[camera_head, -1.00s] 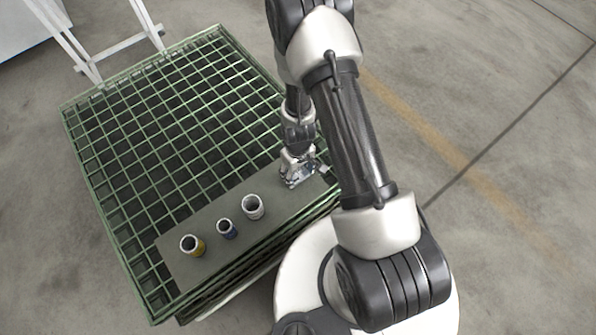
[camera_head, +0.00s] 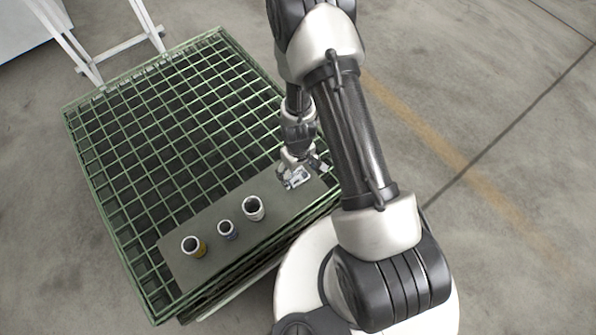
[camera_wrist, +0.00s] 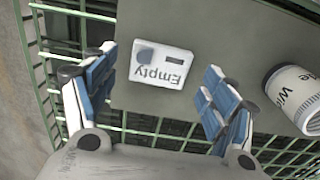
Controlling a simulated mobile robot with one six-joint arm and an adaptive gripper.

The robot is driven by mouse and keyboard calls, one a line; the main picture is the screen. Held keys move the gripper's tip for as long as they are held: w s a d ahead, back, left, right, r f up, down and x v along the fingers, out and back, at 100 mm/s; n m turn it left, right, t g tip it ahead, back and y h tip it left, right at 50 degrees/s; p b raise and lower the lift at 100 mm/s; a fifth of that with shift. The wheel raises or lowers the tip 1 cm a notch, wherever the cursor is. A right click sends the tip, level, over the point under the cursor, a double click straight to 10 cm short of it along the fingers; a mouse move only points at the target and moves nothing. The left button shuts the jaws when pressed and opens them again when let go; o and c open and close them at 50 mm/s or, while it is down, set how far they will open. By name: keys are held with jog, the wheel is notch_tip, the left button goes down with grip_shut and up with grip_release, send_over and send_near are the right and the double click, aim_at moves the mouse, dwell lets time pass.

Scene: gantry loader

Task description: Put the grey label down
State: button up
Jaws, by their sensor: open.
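The grey label (camera_wrist: 160,68) is a small pale rectangular plate with the word "Empty" and a dark round mark. In the wrist view it lies on the dark grey board (camera_wrist: 215,30), upside down to the camera. My gripper (camera_wrist: 158,82) is open, with one blue-padded finger on each side of the label and a visible gap to both. In the head view my gripper (camera_head: 296,178) is low over the right end of the board, and the label is hard to make out among the fingers.
The white, lettered cup (camera_wrist: 294,95) is close to my right finger in the wrist view. Green wire mesh (camera_head: 150,130) surrounds the board.

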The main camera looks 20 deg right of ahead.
notch_tip(320, 180, up, 10)
jog(key=r+p, duration=0.1)
jog(key=p, duration=0.2)
notch_tip(320, 180, up, 22)
jog(key=m+t, duration=0.2)
send_over(298, 176)
jog(key=s+r+m+t, duration=0.1)
jog(key=s+r+t, duration=0.1)
jog(key=s+r, duration=1.2)
jog(key=shift+s+r+m+t, duration=0.3)
jog(key=shift+s+r, duration=0.1)
jog(key=shift+s, duration=0.4)
jog(key=shift+a, duration=0.1)
jog(key=shift+c, duration=0.4)
